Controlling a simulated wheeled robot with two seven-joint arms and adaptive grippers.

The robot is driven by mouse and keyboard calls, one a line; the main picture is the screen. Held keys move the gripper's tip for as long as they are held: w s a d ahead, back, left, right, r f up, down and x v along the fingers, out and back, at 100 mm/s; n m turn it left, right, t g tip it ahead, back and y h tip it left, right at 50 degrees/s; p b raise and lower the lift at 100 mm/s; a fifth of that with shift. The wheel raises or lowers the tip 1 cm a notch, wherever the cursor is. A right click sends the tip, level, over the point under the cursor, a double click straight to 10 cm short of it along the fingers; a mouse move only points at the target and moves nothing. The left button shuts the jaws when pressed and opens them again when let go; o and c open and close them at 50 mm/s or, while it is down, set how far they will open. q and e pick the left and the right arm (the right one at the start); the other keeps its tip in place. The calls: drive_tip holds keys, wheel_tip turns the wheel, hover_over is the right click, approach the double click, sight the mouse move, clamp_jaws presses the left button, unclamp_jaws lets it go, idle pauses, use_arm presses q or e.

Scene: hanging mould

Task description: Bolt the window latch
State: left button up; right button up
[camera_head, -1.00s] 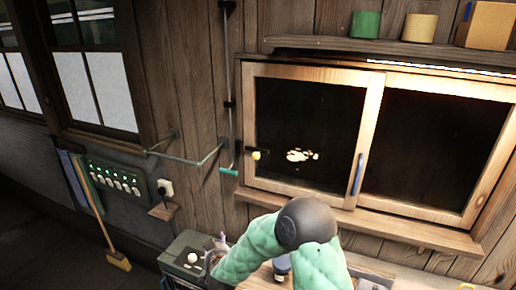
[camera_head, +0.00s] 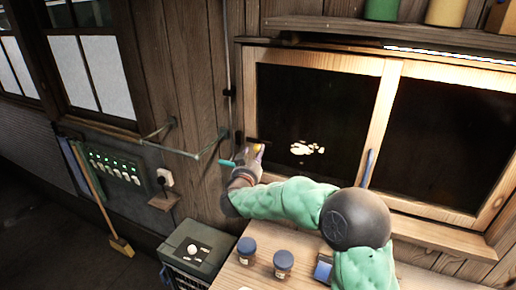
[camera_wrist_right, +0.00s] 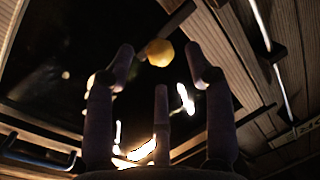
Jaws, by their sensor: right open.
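The window latch has a round yellow knob (camera_wrist_right: 160,53) at the end of a short bar (camera_wrist_right: 178,18). It sits at the left side of the wooden-framed window (camera_head: 320,62). My right gripper (camera_head: 255,152) is raised at this latch and mostly covers the knob in the head view. In the right wrist view its dark fingers are spread open, with the knob showing between and just beyond the fingertips. I cannot tell whether any finger touches the knob. My left gripper is not in view.
A vertical rod with a teal handle (camera_head: 227,163) is close left of my right gripper. A blue handle (camera_head: 367,168) is on the window's middle stile. Jars (camera_head: 284,264) stand on the bench below. A shelf (camera_head: 300,24) runs above the window.

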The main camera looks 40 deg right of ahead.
sight(256, 151)
drive_tip(key=x, duration=0.5)
drive_tip(key=shift+a, duration=0.1)
drive_tip(key=shift+s, duration=0.1)
clamp_jaws()
